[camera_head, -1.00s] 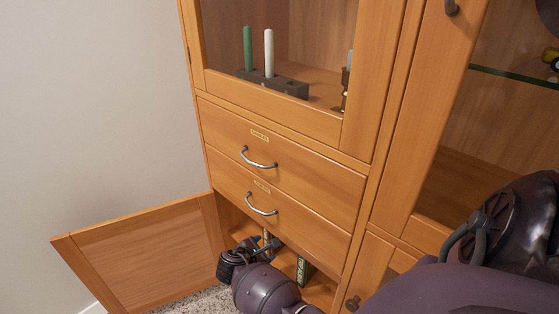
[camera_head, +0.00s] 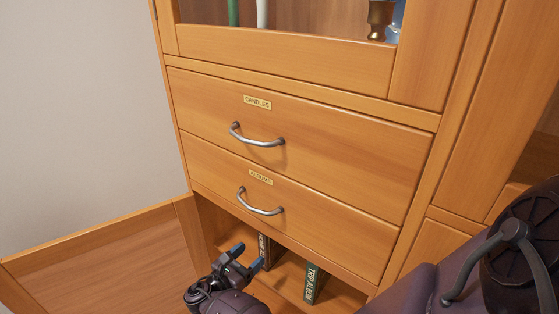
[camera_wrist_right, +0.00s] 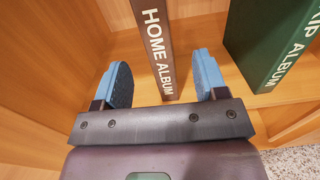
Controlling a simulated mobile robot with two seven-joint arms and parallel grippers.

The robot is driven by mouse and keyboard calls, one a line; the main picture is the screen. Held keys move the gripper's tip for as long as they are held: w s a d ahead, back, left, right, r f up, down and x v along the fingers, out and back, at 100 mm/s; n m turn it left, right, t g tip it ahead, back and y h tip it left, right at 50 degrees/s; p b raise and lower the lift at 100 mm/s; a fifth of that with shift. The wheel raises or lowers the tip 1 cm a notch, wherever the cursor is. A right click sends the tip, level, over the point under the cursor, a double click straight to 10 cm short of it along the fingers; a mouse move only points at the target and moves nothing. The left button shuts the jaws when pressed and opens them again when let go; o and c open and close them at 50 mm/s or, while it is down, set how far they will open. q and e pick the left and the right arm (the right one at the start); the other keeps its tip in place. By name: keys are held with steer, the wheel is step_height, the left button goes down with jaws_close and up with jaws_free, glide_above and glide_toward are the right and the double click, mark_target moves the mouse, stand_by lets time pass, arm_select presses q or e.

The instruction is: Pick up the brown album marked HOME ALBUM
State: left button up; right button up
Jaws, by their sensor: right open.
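The brown HOME ALBUM (camera_head: 264,246) stands upright in the open lower compartment, its lettered spine facing out. It also shows in the right wrist view (camera_wrist_right: 153,45), top centre. My right gripper (camera_head: 248,257) is at the mouth of the compartment, open and empty. In the right wrist view its two blue finger pads (camera_wrist_right: 161,75) lie to the left and right of the album's spine. I cannot tell from the pictures how far the pads reach along the album. In the head view the gripper partly hides the album. My left gripper is not in view.
A green TRIP ALBUM (camera_head: 311,284) stands to the right on the same shelf, close to the right finger (camera_wrist_right: 270,40). The ALBUMS drawer (camera_head: 290,199) is shut just above the opening. The open cabinet door (camera_head: 100,255) stands at left.

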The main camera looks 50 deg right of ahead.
mark_target(262, 244)
steer(key=d, duration=0.2)
steer(key=d+b, duration=0.1)
steer(key=d, duration=0.5)
steer(key=shift+w+d+f+b, duration=0.15)
steer(key=shift+w+d+b, duration=0.1)
steer(key=shift+w+b, duration=0.1)
steer(key=shift+d, duration=0.25)
steer(key=shift+w+r, duration=0.1)
steer(key=shift+r, duration=0.15)
jaws_close()
